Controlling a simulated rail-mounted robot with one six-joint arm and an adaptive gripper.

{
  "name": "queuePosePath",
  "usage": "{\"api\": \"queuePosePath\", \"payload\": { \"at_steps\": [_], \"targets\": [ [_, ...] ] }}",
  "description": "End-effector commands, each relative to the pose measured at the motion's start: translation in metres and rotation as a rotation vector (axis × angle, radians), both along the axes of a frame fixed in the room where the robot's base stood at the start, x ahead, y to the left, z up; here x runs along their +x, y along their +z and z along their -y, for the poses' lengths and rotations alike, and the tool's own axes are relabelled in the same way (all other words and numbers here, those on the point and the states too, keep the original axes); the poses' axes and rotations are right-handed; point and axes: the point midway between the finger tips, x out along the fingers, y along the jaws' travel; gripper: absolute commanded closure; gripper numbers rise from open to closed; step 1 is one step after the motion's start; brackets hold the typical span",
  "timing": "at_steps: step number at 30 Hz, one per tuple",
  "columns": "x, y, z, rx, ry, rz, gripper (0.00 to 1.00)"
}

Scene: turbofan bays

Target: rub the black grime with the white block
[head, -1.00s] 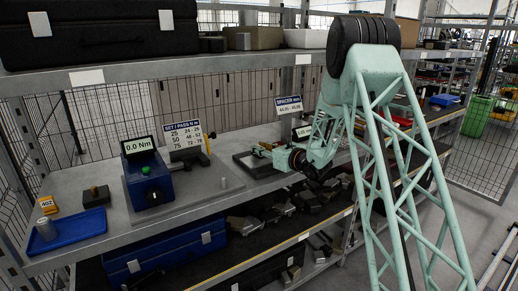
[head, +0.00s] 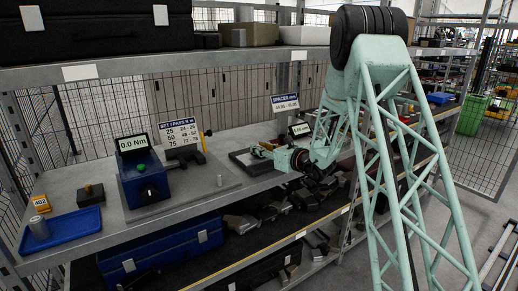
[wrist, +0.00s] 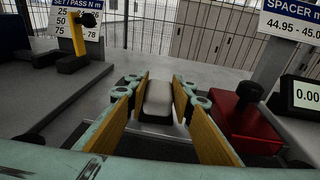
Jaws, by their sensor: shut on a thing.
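The white block (wrist: 158,98) sits between the yellow-padded fingers of my gripper (wrist: 157,100) in the wrist view. The fingers are shut on its two sides. In the head view my gripper (head: 262,151) is low over a dark-edged flat plate or tray (head: 238,161) on the bench; the block cannot be made out there. I cannot clearly make out the black grime in either view. Part of the surface below the block is hidden by the block and the fingers.
A red box with a black knob (wrist: 245,124) stands close to the right of my fingers, beside a readout (wrist: 302,92). A blue torque tester (head: 143,178) and a blue tray (head: 62,228) are left on the bench. A wire mesh backs the bench.

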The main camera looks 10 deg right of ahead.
Motion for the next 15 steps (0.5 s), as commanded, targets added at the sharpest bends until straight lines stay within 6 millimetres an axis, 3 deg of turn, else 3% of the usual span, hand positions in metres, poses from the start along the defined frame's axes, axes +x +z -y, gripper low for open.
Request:
{"api": "queuePosePath", "payload": {
  "at_steps": [15],
  "targets": [
    [-0.02,-0.006,0.007,0.0,-0.001,-0.011,0.91]
  ]
}}
